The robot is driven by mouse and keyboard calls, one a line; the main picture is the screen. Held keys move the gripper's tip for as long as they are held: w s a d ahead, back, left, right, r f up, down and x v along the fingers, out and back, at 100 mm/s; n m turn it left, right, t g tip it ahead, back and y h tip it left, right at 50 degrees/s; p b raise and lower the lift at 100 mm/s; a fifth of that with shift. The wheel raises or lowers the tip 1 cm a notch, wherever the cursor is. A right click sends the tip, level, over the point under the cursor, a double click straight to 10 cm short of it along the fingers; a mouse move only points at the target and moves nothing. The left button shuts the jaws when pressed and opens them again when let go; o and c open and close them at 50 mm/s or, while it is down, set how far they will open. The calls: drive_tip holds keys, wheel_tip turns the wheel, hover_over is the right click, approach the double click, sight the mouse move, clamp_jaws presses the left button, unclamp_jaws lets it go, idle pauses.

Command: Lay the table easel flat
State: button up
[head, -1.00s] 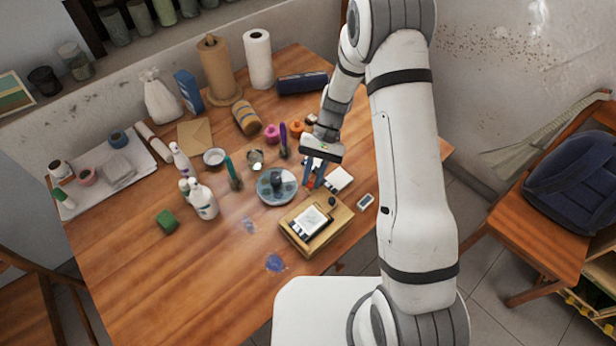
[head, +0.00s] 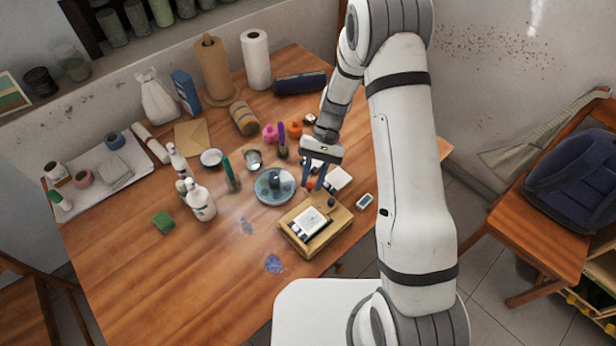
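The table easel (head: 327,236) is a light wooden piece near the table's front right edge. A white-framed dark picture or panel (head: 309,222) rests on it, and a dark round knob-like thing (head: 331,203) shows at its upper right corner. Its board looks low; I cannot tell its exact tilt. My gripper (head: 313,186) points down behind the easel, apart from it. Its two dark blue fingers are spread, with a small red thing visible between or behind them. I see nothing held.
A round blue-grey dish (head: 262,198) stands left of the easel. A white box (head: 338,178) lies behind it, close to my gripper. A small white-and-dark block (head: 365,201) lies to its right. The front left tabletop is clear.

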drive_tip(key=shift+o, duration=1.4)
drive_tip(key=shift+w, duration=0.1)
drive_tip(key=shift+o, duration=0.2)
drive_tip(key=b+v, duration=0.1)
drive_tip(key=v, duration=0.6)
drive_tip(key=shift+w+d+r, duration=0.15)
drive_tip(key=shift+w+r, duration=0.05)
drive_tip(key=shift+r, duration=0.15)
